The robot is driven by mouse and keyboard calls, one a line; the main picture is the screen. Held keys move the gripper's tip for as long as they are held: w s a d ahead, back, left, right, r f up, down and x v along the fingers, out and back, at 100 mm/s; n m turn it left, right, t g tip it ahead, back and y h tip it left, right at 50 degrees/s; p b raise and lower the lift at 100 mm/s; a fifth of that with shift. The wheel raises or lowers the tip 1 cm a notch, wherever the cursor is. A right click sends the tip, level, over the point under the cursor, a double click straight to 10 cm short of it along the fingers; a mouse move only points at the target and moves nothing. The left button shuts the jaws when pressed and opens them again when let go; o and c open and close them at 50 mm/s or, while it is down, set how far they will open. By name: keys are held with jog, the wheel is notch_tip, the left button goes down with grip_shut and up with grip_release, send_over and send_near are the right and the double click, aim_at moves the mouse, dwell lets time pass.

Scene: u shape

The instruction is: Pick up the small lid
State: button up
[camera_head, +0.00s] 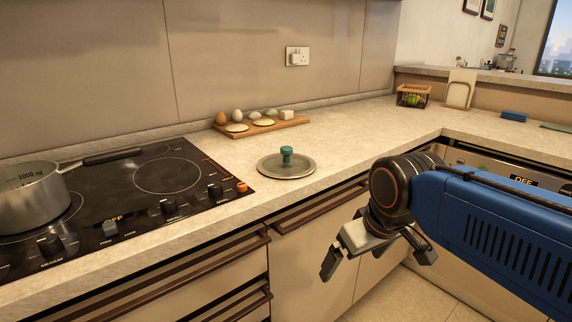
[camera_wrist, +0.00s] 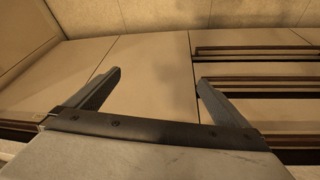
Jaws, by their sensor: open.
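The small lid (camera_head: 286,167) is a round grey disc with a teal knob on top. It lies flat on the counter, right of the cooktop, in the head view. My gripper (camera_head: 378,262) is open and empty, in front of the counter edge, lower than the lid and to its right. In the wrist view my gripper (camera_wrist: 158,88) shows two spread fingers with cabinet fronts beyond them. The lid is not in the wrist view.
A pot (camera_head: 32,196) stands on the black cooktop (camera_head: 140,205) at left. A wooden board (camera_head: 262,129) with eggs and other food lies behind the lid. A wire basket (camera_head: 412,96) stands farther right. The counter (camera_head: 350,135) right of the lid is clear.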

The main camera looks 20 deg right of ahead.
jog(key=w+a+r+n+g, duration=0.2)
jog(key=w+r+n, duration=0.6)
jog(key=w+r, duration=0.9)
notch_tip(320, 180, up, 14)
jog(key=n+g, duration=0.2)
jog(key=n, duration=0.6)
send_over(286, 147)
jog(key=f, duration=1.1)
jog(key=shift+d+f, duration=0.25)
jog(key=shift+f, duration=0.1)
jog(key=shift+s+a+f, duration=0.1)
jog(key=shift+f, duration=1.2)
jog(key=shift+a+f, duration=0.1)
jog(key=shift+f, duration=1.2)
grip_shut()
